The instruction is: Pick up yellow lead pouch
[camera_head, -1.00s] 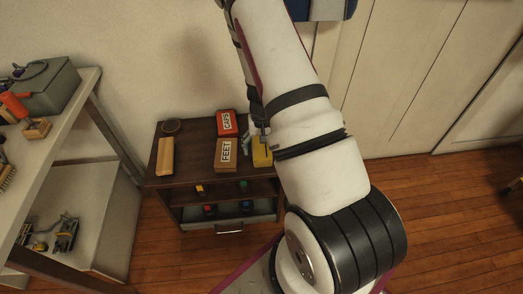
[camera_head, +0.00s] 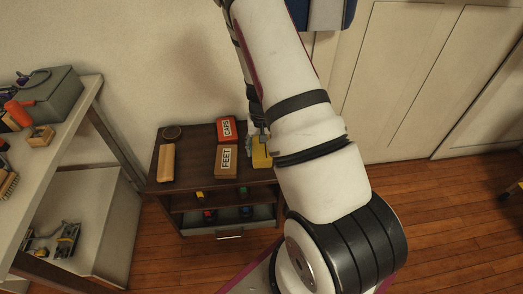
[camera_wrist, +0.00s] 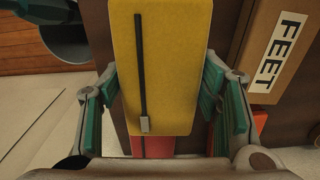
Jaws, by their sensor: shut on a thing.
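The yellow lead pouch (camera_head: 261,155) is at the right end of the dark shelf unit's top, right of the FEET box. In the wrist view the pouch (camera_wrist: 165,60) fills the middle, with a black zip line and a grey pull on its face. My gripper (camera_wrist: 163,98) has its green-padded fingers on both sides of the pouch and is shut on it. In the head view my gripper (camera_head: 262,138) is mostly hidden behind my arm. I cannot tell clearly whether the pouch touches the top.
The FEET box (camera_head: 226,161) stands close beside the pouch, with the red CARS box (camera_head: 226,129) behind it. A tan wooden block (camera_head: 167,162) and a dark round item (camera_head: 172,132) are at the left of the top. A workbench (camera_head: 70,125) stands further left.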

